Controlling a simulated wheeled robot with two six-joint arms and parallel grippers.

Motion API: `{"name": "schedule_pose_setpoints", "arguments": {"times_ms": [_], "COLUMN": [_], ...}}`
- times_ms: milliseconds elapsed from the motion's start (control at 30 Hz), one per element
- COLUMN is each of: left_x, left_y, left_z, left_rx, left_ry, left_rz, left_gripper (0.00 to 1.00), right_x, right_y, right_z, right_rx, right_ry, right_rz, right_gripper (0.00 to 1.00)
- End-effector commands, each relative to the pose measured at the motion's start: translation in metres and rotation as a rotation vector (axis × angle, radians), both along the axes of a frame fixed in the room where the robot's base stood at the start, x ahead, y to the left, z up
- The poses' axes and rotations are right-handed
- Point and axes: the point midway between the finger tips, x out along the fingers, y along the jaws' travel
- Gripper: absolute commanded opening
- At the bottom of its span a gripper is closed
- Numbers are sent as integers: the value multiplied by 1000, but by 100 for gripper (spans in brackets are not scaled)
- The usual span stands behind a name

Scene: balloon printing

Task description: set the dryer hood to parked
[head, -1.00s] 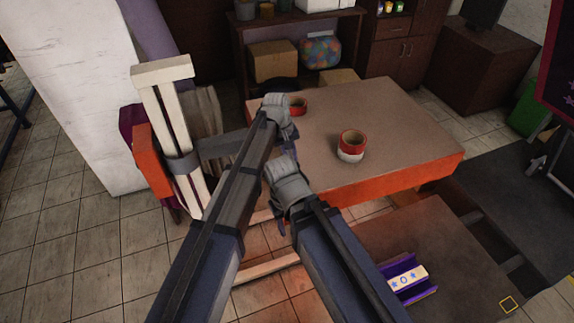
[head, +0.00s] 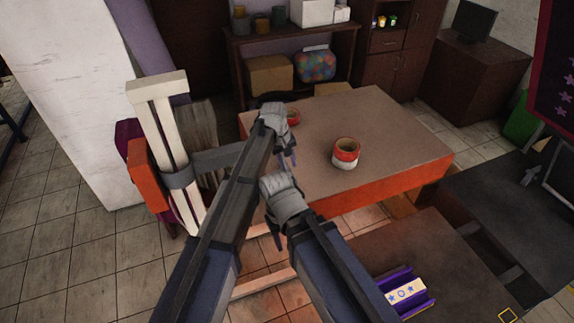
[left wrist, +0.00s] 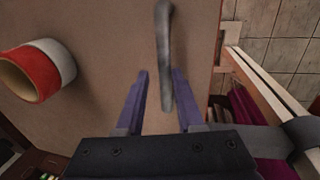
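A white upright frame (head: 170,130) stands left of the table with a grey clamp and a grey side arm (head: 225,158) reaching right, behind my left arm. A dark curved piece (head: 277,97) shows just behind my left wrist; I cannot tell whether it is the dryer hood. My left gripper (head: 287,158) is over the table's near left part. In the left wrist view its fingers (left wrist: 160,100) are apart, with a grey bar (left wrist: 165,55) between them; I see no clear contact. My right gripper (head: 277,235) is in front of the table, its fingers mostly hidden.
A red and white ring-shaped item (head: 346,153) stands on the brown table (head: 385,130), with another red one (head: 293,117) beside my left wrist. An orange panel (head: 151,175) hangs by the frame. A purple tray (head: 410,293) lies on the lower right surface.

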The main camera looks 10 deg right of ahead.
Motion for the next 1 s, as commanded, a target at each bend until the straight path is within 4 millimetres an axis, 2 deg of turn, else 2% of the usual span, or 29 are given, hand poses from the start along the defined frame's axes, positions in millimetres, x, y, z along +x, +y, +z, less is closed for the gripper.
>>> {"name": "schedule_pose_setpoints", "arguments": {"times_ms": [33, 100, 367, 567, 767, 1000], "left_x": [0, -1, -2, -3, -4, -5], "left_y": [0, 0, 1, 2, 6, 11], "left_z": [0, 0, 0, 8, 28, 61], "left_rx": [0, 1, 2, 2, 2, 1], "left_ry": [0, 1, 2, 2, 2, 2], "left_rz": [-1, -1, -1, -1, -1, -1], "left_gripper": [42, 49, 49, 49, 49, 49], "right_x": [0, 0, 0, 0, 0, 0], "right_y": [0, 0, 0, 0, 0, 0], "right_z": [0, 0, 0, 8, 28, 61], "right_rx": [0, 0, 0, 0, 0, -1], "right_ry": [0, 0, 0, 0, 1, 3], "right_rz": [0, 0, 0, 1, 2, 5], "right_gripper": [50, 50, 50, 50, 50, 50]}}
